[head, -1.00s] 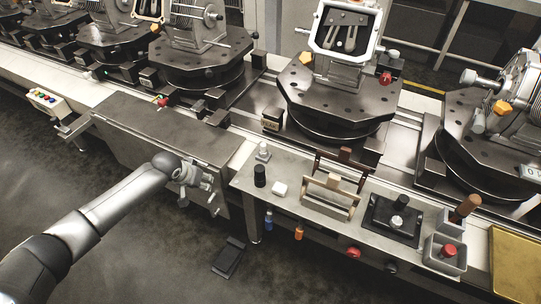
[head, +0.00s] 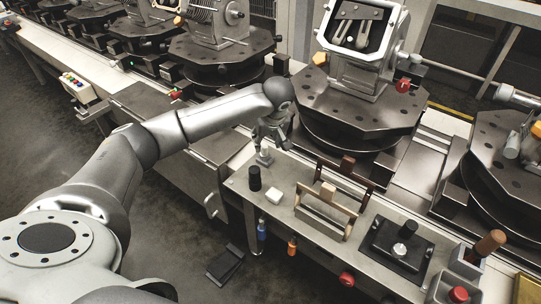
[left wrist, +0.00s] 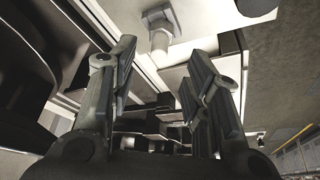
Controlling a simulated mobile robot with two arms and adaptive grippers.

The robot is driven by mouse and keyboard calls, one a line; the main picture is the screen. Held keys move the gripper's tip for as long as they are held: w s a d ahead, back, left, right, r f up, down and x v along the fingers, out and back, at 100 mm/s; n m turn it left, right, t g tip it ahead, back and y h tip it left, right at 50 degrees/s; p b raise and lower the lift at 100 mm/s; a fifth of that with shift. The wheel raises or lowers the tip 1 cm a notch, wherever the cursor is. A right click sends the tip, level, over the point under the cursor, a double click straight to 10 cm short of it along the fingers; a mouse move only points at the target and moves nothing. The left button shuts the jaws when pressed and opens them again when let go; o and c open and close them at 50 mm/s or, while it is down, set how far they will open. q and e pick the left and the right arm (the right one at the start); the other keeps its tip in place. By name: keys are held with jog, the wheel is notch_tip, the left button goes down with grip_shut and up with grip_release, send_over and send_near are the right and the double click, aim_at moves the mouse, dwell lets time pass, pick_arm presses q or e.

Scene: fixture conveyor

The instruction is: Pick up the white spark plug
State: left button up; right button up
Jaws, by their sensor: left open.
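The white spark plug (head: 264,158) stands at the far left corner of the bench top, behind a black cylinder. In the left wrist view a pale piece with a stem and a wider hexagonal part (left wrist: 160,28), which looks like this plug, shows at the top, beyond the fingertips. My left gripper (head: 268,141) hangs just above and behind the plug. In the left wrist view its two fingers (left wrist: 160,75) are spread with nothing between them. Whether a finger touches the plug cannot be told from the head view. My right gripper is not in view.
A black cylinder (head: 255,178) and a white block (head: 274,196) stand close to the plug. A wooden-handled frame (head: 320,216) and a black tray (head: 376,247) lie farther right. A large dark turntable (head: 355,112) stands behind the bench.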

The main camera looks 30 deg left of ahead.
aim_at(265, 147)
pick_arm(q)
jog(key=shift+x, duration=0.75)
jog(key=x, duration=0.5)
jog(key=shift+w, duration=0.15)
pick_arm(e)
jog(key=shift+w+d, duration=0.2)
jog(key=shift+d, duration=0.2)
pick_arm(q)
jog(key=shift+c, duration=0.2)
jog(key=c, duration=0.8)
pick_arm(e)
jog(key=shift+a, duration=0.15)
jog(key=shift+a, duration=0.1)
